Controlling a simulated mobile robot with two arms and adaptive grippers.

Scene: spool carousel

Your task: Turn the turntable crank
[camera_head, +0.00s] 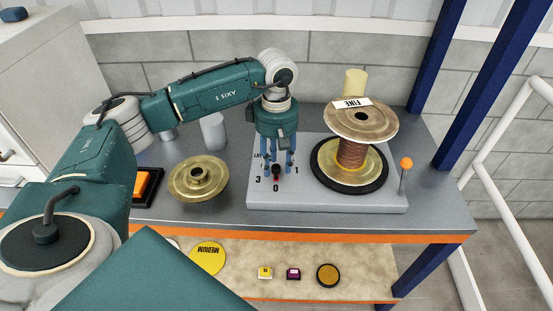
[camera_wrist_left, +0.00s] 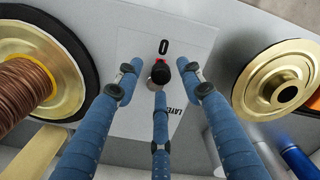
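The grey turntable base (camera_head: 328,201) carries a dark round turntable (camera_head: 382,180) with a spool of copper-brown wire (camera_head: 352,155) marked FINE. A thin post with an orange knob (camera_head: 406,162), which looks like the crank handle, stands at the base's right end. My left gripper (camera_head: 277,165) points down over the numbered dial left of the turntable, apart from the orange knob. Its blue fingers are spread around the small black and red dial knob (camera_head: 276,175). In the left wrist view the fingers (camera_wrist_left: 160,82) look open; whether they touch the knob is unclear. My right gripper is not in view.
A brass flanged spool (camera_head: 198,178) stands left of the base, with an orange button box (camera_head: 145,184) beyond it. A cream cylinder (camera_head: 355,82) stands behind the wire spool. Blue posts (camera_head: 480,95) rise at the right. Small discs and tags lie on the lower shelf (camera_head: 340,255).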

